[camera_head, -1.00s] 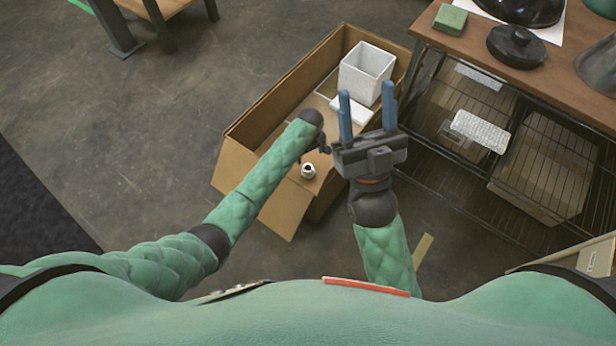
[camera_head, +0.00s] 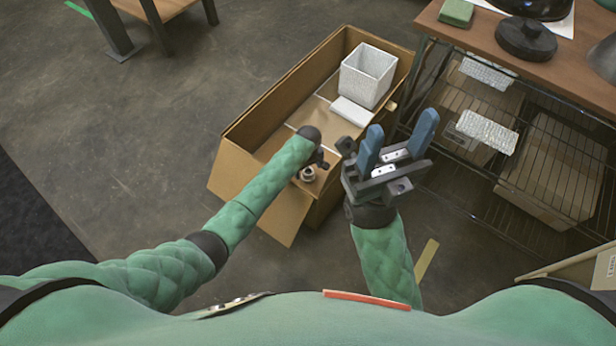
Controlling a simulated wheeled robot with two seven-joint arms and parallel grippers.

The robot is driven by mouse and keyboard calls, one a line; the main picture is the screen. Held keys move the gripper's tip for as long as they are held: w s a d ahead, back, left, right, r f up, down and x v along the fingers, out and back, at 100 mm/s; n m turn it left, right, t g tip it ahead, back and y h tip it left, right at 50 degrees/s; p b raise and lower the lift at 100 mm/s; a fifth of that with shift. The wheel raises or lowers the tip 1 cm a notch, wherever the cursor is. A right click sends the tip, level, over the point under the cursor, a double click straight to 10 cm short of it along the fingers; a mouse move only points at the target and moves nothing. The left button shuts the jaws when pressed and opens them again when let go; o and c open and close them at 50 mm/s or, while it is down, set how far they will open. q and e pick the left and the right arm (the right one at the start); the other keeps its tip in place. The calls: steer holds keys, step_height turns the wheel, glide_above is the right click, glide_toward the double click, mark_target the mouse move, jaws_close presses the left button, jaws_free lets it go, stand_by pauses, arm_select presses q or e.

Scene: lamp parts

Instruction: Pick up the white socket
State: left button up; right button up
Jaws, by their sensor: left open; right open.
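The white socket (camera_head: 307,174) is small and roundish, with a dark opening. It is at the near end of the open cardboard box (camera_head: 243,166), by the near flap. My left gripper (camera_head: 322,166) is over the near part of the box, just above and right of the socket in the picture. It is small and partly hidden by my own wrist; whether it touches the socket cannot be told. My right gripper (camera_head: 398,142) is open and empty, with blue fingers apart, to the right of the box.
A white square container (camera_head: 368,73) and a flat white piece (camera_head: 351,112) are in the far part of the box. A wire shelf rack (camera_head: 560,150) under a wooden tabletop (camera_head: 478,40) stands close on the right. Open floor lies to the left.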

arm_select(q)
step_height(320, 180, down, 3)
steer(key=shift+r, duration=0.15)
steer(key=c, duration=1.1)
